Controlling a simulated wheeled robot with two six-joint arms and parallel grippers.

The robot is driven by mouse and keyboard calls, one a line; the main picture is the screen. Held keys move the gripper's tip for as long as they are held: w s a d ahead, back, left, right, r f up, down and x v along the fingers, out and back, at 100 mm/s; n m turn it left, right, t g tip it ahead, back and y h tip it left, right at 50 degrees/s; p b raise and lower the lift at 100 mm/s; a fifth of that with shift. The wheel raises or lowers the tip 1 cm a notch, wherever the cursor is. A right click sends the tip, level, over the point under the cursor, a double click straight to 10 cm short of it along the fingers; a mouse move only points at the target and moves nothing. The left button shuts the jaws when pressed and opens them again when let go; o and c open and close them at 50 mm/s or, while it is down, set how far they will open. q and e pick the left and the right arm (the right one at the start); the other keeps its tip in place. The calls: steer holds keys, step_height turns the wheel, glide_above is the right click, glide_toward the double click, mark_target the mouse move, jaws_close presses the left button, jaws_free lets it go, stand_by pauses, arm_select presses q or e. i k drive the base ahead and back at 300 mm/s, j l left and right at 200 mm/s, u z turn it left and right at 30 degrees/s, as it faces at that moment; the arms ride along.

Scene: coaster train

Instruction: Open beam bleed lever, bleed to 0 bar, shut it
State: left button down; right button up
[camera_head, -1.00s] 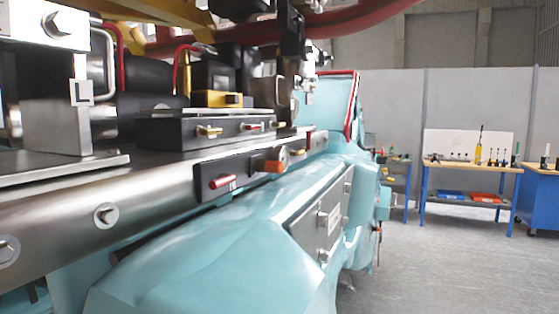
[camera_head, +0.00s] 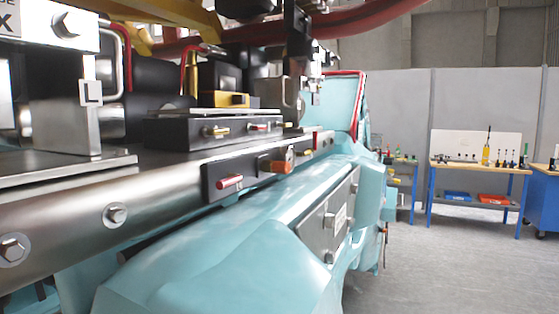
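A black block (camera_head: 212,190) is mounted on the side of the long steel beam (camera_head: 60,212). It carries a small red-handled lever (camera_head: 230,182), lying roughly along the beam. An orange-copper round fitting (camera_head: 277,166) sticks out to the right of this lever. A second black block (camera_head: 165,136) on top of the beam has a brass fitting (camera_head: 215,131) and another small red handle (camera_head: 258,127). No label tells which one is the bleed lever, and no pressure reading is legible. Neither of my grippers is in view.
Teal train bodywork (camera_head: 200,265) bulges out below the beam, with a grey plate (camera_head: 318,220) on its side. A red hose (camera_head: 350,22) runs overhead. A workbench (camera_head: 480,170) and blue cabinet (camera_head: 543,200) stand at the back right. The grey floor (camera_head: 440,270) at right is clear.

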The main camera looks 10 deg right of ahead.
mark_target(299, 155)
steer(key=i+l+u, duration=0.1)
steer(key=u, duration=0.3)
steer(key=l+u, duration=0.25)
steer(key=u, duration=0.2)
steer(key=i+l+u, duration=0.1)
steer(key=l, duration=0.3)
steer(key=l+u, duration=0.15)
steer(key=l, duration=0.25)
steer(key=l+z, duration=0.8)
steer(key=i+l+z, duration=0.15)
steer(key=l+z, duration=0.2)
steer(key=l, duration=0.1)
